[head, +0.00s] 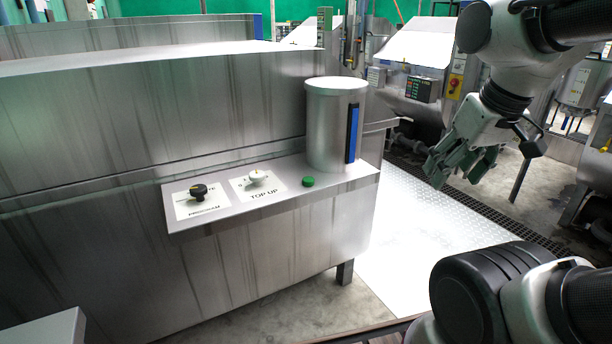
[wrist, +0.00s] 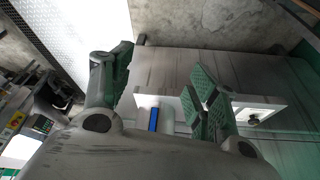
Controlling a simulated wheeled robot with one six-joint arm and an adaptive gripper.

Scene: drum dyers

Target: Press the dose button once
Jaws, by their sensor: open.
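A small round green button (head: 308,181) sits on the metal ledge (head: 340,187) of the large steel machine, just in front of a steel cylinder (head: 330,130). I can read no label on it. My gripper (head: 458,162) is open and empty, in the air to the right of the ledge and apart from it. In the wrist view my gripper (wrist: 165,85) shows its two green-padded fingers spread, with the ledge and the cylinder's blue strip (wrist: 154,119) beyond. I cannot make out the button in the wrist view.
The cylinder stands tall at the ledge's back right. The tread-plate floor (head: 425,220) right of the ledge is clear. A control box (head: 421,89) stands farther back.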

